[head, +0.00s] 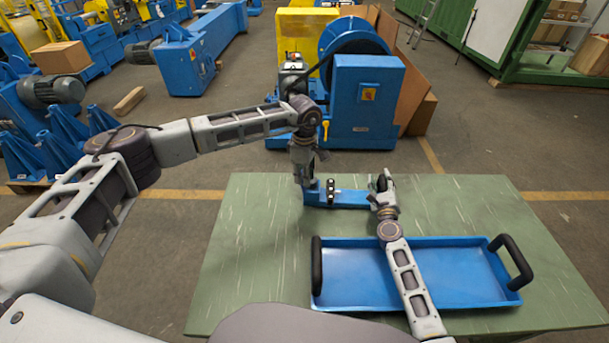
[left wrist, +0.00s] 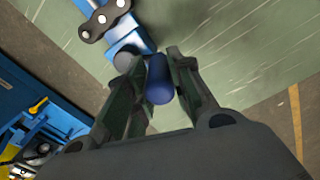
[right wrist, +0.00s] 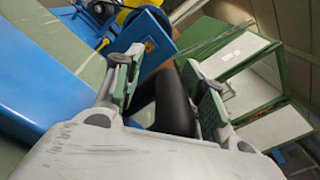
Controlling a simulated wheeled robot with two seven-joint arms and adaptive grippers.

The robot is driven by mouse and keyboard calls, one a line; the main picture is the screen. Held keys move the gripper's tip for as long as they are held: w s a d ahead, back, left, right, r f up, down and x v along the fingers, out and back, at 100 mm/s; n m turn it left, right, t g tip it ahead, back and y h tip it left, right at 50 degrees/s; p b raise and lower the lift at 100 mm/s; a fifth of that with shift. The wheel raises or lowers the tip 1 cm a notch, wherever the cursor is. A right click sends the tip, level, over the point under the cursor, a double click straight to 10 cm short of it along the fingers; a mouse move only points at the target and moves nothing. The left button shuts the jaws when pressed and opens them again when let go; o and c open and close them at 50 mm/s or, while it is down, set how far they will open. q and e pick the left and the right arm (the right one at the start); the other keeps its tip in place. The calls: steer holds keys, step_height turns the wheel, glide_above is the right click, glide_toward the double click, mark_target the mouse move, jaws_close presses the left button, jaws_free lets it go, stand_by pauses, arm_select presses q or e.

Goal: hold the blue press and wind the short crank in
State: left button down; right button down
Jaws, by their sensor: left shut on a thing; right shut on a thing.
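The blue press (head: 345,198) lies near the far edge of the green table. Dark chain links (head: 331,190) sit on it, and they also show in the left wrist view (left wrist: 105,18). My left gripper (head: 306,184) is at the press's left end. In the left wrist view it is shut on an upright dark blue post (left wrist: 160,82) of the press. My right gripper (head: 382,183) is at the press's right end. In the right wrist view it is shut on a black handle (right wrist: 174,103), seemingly the crank's grip. The crank's arm is mostly hidden.
A blue tray (head: 345,298) with black handles lies on the near part of the green table (head: 245,260), under my right arm. The table's left side and right edge are clear. A blue machine (head: 365,100) stands beyond the far edge.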

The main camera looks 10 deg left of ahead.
arm_select(q)
steer(key=c, duration=1.2)
jaws_free()
steer(key=shift+s, duration=0.1)
arm_select(e)
steer(key=shift+s+d+f, duration=0.1)
steer(key=shift+f, duration=0.25)
arm_select(q)
steer(key=shift+r, duration=0.1)
